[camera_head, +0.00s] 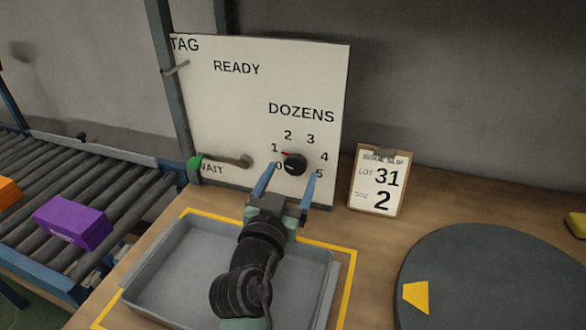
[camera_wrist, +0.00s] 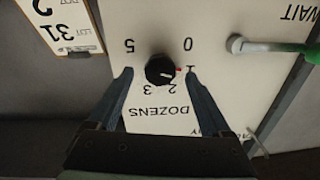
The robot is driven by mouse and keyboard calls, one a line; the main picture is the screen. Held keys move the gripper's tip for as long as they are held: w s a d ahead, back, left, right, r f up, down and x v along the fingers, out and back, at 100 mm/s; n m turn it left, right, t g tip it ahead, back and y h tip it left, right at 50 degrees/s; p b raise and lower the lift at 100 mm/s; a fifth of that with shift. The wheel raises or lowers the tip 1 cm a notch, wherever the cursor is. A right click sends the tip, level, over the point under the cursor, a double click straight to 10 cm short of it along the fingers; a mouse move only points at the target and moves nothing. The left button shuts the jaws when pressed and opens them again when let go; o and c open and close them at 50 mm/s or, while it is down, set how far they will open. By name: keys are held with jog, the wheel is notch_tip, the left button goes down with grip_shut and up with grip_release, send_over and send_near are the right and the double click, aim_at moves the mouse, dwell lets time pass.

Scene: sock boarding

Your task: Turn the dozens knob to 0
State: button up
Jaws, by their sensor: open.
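The dozens knob (camera_head: 294,163) is a round black dial on the white panel (camera_head: 225,110), with the numbers 0 to 5 around it. Its red pointer is at the 1. In the wrist view, which shows the panel upside down, the knob (camera_wrist: 160,70) lies between the fingertips and its red mark is beside the 1. My gripper (camera_head: 290,178) is open, with its two blue fingers pointing at the panel on either side of the knob. It also shows in the wrist view (camera_wrist: 158,74). I cannot tell whether either finger touches the knob.
A lever with a green end (camera_head: 226,160) is on the panel left of the knob, near WAIT. A clipboard (camera_head: 354,207) reading LOT 31 and 2 stands at right. A grey tray (camera_head: 150,279) lies below my arm. A dark round table (camera_head: 490,275) is at right, a roller conveyor (camera_head: 100,185) at left.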

jog(key=shift+x, duration=1.35)
grip_shut()
jog(key=shift+n, duration=0.4)
jog(key=n+p, duration=0.2)
jog(key=n, duration=0.2)
jog(key=shift+n+g+p, duration=0.3)
jog(key=shift+n+p, duration=0.55)
jog(key=shift+n, duration=1.55)
